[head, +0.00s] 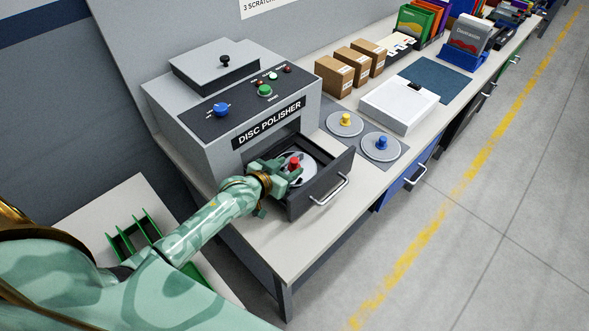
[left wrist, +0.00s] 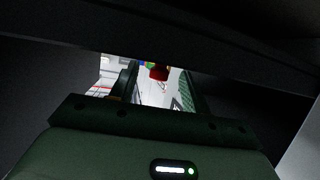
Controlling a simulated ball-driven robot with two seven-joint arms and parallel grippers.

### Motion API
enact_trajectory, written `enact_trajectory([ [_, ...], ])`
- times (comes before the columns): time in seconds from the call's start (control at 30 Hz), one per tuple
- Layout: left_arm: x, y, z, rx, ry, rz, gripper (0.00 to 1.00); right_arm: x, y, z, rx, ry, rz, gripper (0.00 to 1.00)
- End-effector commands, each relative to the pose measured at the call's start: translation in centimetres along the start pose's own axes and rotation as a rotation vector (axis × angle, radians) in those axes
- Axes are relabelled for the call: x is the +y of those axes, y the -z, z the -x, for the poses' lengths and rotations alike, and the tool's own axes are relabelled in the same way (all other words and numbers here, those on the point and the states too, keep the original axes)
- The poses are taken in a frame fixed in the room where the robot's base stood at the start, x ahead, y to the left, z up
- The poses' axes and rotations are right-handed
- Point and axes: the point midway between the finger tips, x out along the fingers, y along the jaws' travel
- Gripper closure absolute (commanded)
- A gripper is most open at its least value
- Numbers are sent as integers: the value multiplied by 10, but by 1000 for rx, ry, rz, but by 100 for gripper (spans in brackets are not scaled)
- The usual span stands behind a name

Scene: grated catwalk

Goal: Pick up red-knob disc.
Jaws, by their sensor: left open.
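The red-knob disc (head: 308,167) is a pale grey disc with an upright red knob. It lies in the open dark drawer (head: 325,178) of the disc polisher. My left gripper (head: 287,175) is open and reaches in low over the drawer, at the knob. In the left wrist view the red knob (left wrist: 159,72) shows between the two fingers of my left gripper (left wrist: 156,88), toward their far ends. I cannot tell whether either finger touches it. My gripper and arm hide part of the disc. My right gripper is not in view.
The grey disc polisher (head: 215,130) stands right behind the drawer. Yellow-knob (head: 344,124) and blue-knob (head: 381,147) discs lie on grey mats to the right. A white case (head: 398,106) and cardboard boxes (head: 334,78) stand farther back. The bench's front corner is clear.

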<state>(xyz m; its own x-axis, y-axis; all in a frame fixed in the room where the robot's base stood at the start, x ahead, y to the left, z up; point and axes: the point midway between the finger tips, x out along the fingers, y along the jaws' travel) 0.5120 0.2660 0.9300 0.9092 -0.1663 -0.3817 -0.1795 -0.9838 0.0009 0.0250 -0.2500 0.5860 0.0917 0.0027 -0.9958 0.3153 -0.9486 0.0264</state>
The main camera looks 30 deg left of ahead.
Motion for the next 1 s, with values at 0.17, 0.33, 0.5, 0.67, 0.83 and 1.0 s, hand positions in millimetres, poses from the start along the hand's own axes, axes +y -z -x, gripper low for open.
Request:
enact_trajectory([
  [0.17,0,-2,-20,-1,0,-2,53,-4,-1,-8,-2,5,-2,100],
  [0.33,0,0,-21,0,0,-2,53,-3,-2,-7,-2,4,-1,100],
  [0.5,0,0,-21,0,0,-2,86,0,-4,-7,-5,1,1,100],
  [0.67,0,0,-21,0,0,-2,100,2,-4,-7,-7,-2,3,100],
  [0.83,-1,0,-20,0,0,-2,100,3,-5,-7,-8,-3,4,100],
  [1.0,-1,22,-11,3,0,-2,100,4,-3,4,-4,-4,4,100],
])
